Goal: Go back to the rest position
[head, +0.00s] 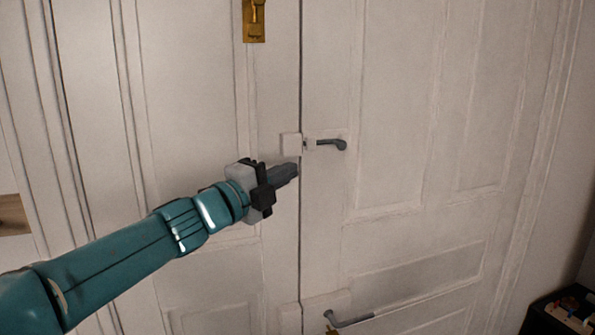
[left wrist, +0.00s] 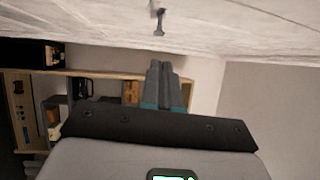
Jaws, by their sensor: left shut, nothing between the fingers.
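My left gripper (head: 286,173) is in front of the white double door (head: 400,130), its fingers together and empty. In the left wrist view the shut fingers (left wrist: 166,82) point toward the door surface (left wrist: 100,25), where a dark handle (left wrist: 159,20) shows. My right gripper is in neither view.
A brass fitting (head: 254,20) is on the left door leaf at the top. A dark box (head: 562,308) with small items stands at the bottom right. Shelves (left wrist: 60,95) show in the left wrist view.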

